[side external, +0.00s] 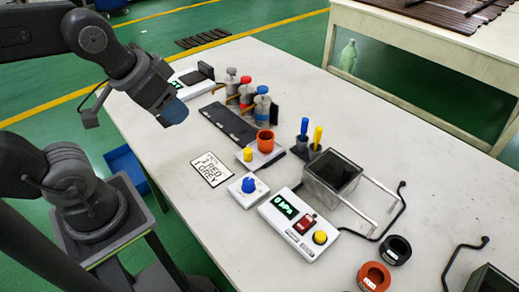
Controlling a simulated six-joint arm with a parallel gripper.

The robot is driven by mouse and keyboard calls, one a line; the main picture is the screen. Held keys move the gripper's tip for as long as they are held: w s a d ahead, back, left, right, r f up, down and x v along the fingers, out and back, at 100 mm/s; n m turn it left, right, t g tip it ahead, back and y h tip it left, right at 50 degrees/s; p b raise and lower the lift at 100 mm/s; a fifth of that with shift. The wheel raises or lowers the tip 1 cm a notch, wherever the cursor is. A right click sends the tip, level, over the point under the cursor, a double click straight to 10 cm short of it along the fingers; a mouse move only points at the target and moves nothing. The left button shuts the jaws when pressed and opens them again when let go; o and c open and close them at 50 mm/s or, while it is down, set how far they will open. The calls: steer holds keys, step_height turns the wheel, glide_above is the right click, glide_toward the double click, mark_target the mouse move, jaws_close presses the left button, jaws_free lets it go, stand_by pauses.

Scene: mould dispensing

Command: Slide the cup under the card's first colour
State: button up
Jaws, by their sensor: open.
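The card (212,168) lies flat on the white table and reads "1 RED" above "1 GREY". My gripper (174,112) is above the table's left side, left of the track. It is open, apart from the cup and holds nothing visible; its fingers are hard to make out.
A yellow knob (248,154) is beside the cup. A blue-knob box (249,188) and a control box reading "0 kPa" (298,225) stand in front. A clear-walled container (332,178), blue and yellow tools and two rings (374,277) fill the right. Open table lies left of the card.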

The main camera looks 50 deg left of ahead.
steer(key=shift+o, duration=0.6)
steer(key=n+g, duration=0.3)
steer(key=g, duration=0.3)
glide_above(248, 150)
step_height(248, 150, down, 8)
step_height(248, 150, down, 14)
steer(key=shift+f, duration=0.1)
jaws_close()
